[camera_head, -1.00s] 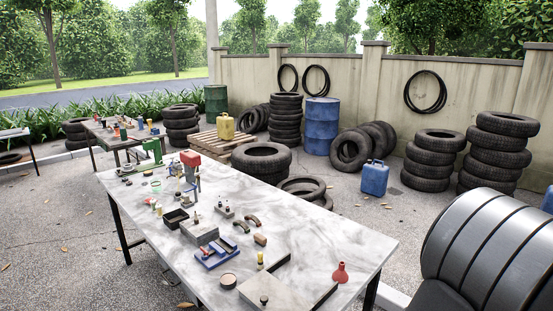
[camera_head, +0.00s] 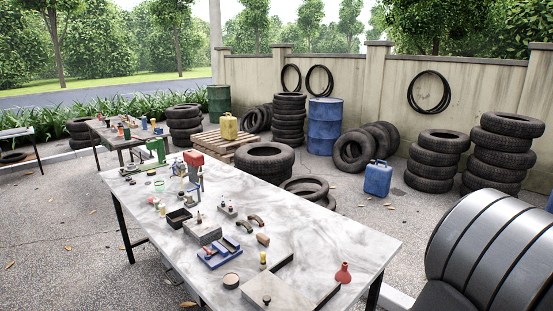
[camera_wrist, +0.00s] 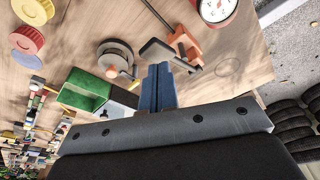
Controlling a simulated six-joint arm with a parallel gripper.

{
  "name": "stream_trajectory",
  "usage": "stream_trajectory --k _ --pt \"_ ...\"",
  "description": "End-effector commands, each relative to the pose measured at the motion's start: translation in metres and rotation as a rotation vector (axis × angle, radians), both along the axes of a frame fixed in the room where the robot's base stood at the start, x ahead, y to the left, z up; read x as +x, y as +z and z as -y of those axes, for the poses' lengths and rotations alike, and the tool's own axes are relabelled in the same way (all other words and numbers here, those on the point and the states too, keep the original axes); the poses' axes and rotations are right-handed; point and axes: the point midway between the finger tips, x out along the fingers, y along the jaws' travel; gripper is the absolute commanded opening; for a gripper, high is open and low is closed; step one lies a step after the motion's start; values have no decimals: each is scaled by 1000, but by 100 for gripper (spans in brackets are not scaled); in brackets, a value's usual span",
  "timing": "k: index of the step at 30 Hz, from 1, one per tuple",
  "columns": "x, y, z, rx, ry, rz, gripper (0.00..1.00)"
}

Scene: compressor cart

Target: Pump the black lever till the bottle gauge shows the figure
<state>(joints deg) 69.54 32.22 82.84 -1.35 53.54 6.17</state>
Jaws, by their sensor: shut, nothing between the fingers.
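In the wrist view, my gripper (camera_wrist: 157,70) shows as two blue fingers pressed together, with nothing between them, over a wooden surface. A dark, flat handle-like piece (camera_wrist: 158,50) lies just ahead of the fingertips beside an orange fitting (camera_wrist: 184,42); I cannot tell whether it is the black lever. A round gauge (camera_wrist: 214,8) with a white face and red rim is cut off at the top edge; its reading is not legible. I cannot make out the lever, the bottle or my gripper in the head view.
Near the fingers are a green block (camera_wrist: 88,93), a round grey metal part (camera_wrist: 116,57), and red (camera_wrist: 28,40) and yellow (camera_wrist: 34,10) knobs. The head view shows a marble-topped table (camera_head: 330,235) with many small parts, stacked tyres (camera_head: 500,150), and a blue drum (camera_head: 324,125).

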Motion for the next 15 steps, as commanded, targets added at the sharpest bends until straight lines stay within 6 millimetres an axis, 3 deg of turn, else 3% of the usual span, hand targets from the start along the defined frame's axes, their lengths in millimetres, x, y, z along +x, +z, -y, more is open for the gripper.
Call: stream_trajectory --k 8,15 --pt "0 0 0 0 0 0 0" --pt "0 -14 0 1 0 0 0"
